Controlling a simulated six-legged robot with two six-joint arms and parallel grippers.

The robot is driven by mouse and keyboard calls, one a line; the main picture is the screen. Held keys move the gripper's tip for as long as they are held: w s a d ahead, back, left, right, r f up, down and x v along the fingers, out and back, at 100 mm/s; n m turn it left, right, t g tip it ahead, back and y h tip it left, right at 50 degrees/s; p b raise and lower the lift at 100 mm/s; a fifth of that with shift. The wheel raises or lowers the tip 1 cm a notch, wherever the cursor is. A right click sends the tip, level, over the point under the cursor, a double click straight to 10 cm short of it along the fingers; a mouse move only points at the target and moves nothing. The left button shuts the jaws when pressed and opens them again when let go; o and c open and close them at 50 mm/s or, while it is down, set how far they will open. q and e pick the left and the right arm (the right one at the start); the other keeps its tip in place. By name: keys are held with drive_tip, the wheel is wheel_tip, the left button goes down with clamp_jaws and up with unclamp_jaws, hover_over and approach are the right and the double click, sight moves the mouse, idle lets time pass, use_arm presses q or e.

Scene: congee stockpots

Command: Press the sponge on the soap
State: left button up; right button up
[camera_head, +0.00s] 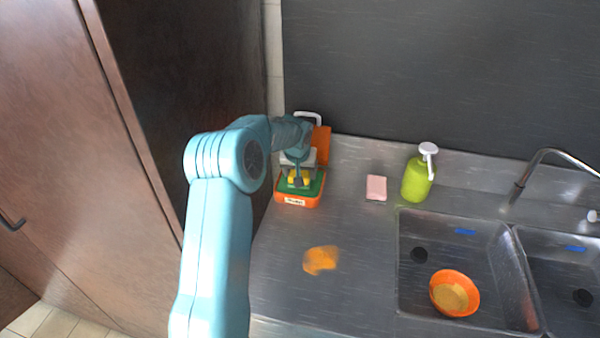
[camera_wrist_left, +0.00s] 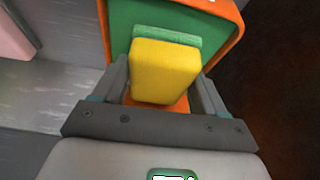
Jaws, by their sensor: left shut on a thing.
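A yellow sponge with a green layer (camera_wrist_left: 165,72) is between the fingers of my left gripper (camera_wrist_left: 161,82), which is shut on it. In the head view my left gripper (camera_head: 299,182) is over the orange-and-green box at the back left of the counter, and a bit of the yellow sponge (camera_head: 293,180) shows there. I cannot tell whether the sponge touches the box. The pink soap bar (camera_head: 376,187) lies flat on the counter to the right of the gripper, apart from it. A pink edge (camera_wrist_left: 14,38) shows at the wrist view's upper left. My right gripper is out of view.
The box (camera_head: 292,199) has an orange rim and green inside. A green pump bottle (camera_head: 416,182) stands right of the soap. An orange smear (camera_head: 320,260) marks the counter. An orange bowl (camera_head: 440,297) sits in the sink (camera_head: 405,300). The counter between box and soap is clear.

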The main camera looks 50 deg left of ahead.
use_arm(q)
drive_tip(key=shift+r+p, duration=1.4)
drive_tip(key=shift+r, duration=1.45)
drive_tip(key=shift+f, duration=0.1)
